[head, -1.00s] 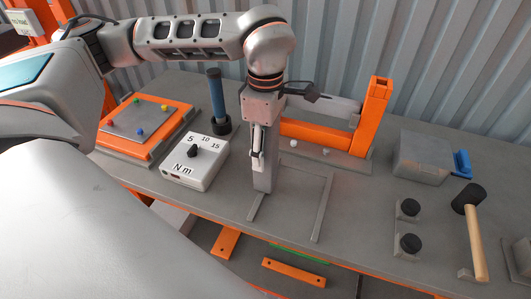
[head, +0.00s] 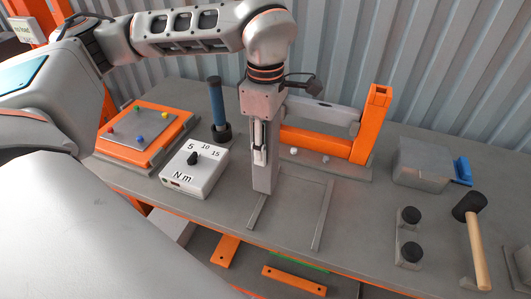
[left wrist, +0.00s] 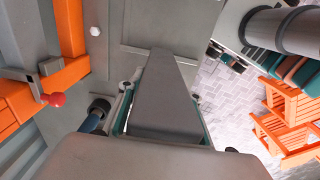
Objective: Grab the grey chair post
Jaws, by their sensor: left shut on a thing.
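The grey chair post (head: 265,176) stands about upright on the workbench, below my left wrist. My left gripper (head: 259,150) points down and is shut on it. In the left wrist view the post (left wrist: 165,95) runs between the two fingers of my gripper (left wrist: 165,110) and extends ahead of it. Its lower end is close to the bench top; I cannot tell whether it touches. My right gripper is not in view.
A grey outline frame (head: 322,215) lies beside the post. A white torque box (head: 195,170) and a blue-handled tool (head: 217,105) are to the left. An orange frame (head: 372,125) stands behind right. A mallet (head: 475,235) lies far right.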

